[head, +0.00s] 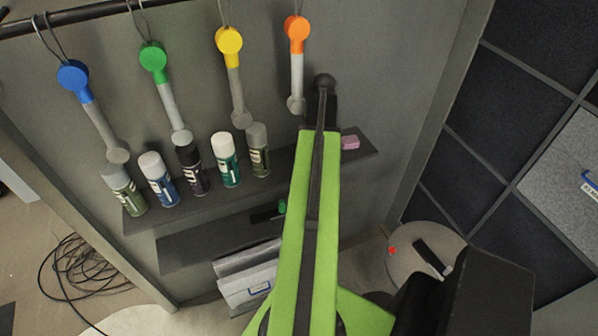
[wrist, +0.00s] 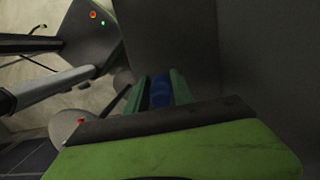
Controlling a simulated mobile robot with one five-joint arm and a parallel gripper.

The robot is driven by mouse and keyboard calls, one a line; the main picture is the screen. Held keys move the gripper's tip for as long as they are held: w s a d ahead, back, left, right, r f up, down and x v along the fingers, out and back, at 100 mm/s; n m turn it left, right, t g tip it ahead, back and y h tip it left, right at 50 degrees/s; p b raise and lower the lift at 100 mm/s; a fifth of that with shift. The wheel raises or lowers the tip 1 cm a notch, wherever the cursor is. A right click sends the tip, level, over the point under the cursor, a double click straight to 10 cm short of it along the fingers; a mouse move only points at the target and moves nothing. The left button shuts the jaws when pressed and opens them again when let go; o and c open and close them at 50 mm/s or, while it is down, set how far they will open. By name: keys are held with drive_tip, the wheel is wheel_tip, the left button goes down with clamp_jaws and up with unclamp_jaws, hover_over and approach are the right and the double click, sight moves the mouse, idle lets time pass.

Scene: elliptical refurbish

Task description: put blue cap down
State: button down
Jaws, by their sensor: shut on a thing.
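In the wrist view, my gripper (wrist: 159,84) has its two green fingers on either side of a small blue thing, which I take for the blue cap (wrist: 160,94). The fingers are shut on it. Only part of the cap shows; the rest is hidden by the fingers and the gripper body. A dark grey surface lies beyond the fingertips; whether the cap touches it I cannot tell. In the head view my green arm reaches up toward the wall, and it hides the fingers and the cap.
Several spray cans (head: 194,168) stand on the upper wall shelf (head: 310,163), with a pink block (head: 350,143) at its right. A lower shelf (head: 190,247) is below. Coloured-handled tools (head: 153,60) hang from a rail above. A round stool (head: 405,265) stands at lower right.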

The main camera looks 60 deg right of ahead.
wheel_tip(320, 180, down, 4)
drive_tip(key=b, duration=0.3)
drive_tip(key=shift+b, duration=0.35)
drive_tip(key=shift+r, duration=0.3)
drive_tip(key=shift+f, duration=0.25)
drive_tip(key=c, duration=1.1)
unclamp_jaws()
drive_tip(key=shift+r, duration=0.1)
drive_tip(key=r+p, duration=0.4)
drive_tip(key=d+r+p, duration=0.1)
drive_tip(key=r+p, duration=0.3)
drive_tip(key=s+r+p, duration=0.1)
drive_tip(key=r+p, duration=0.3)
drive_tip(key=shift+d+r+p, duration=0.2)
drive_tip(key=shift+p, duration=0.15)
drive_tip(key=shift+o, duration=0.3)
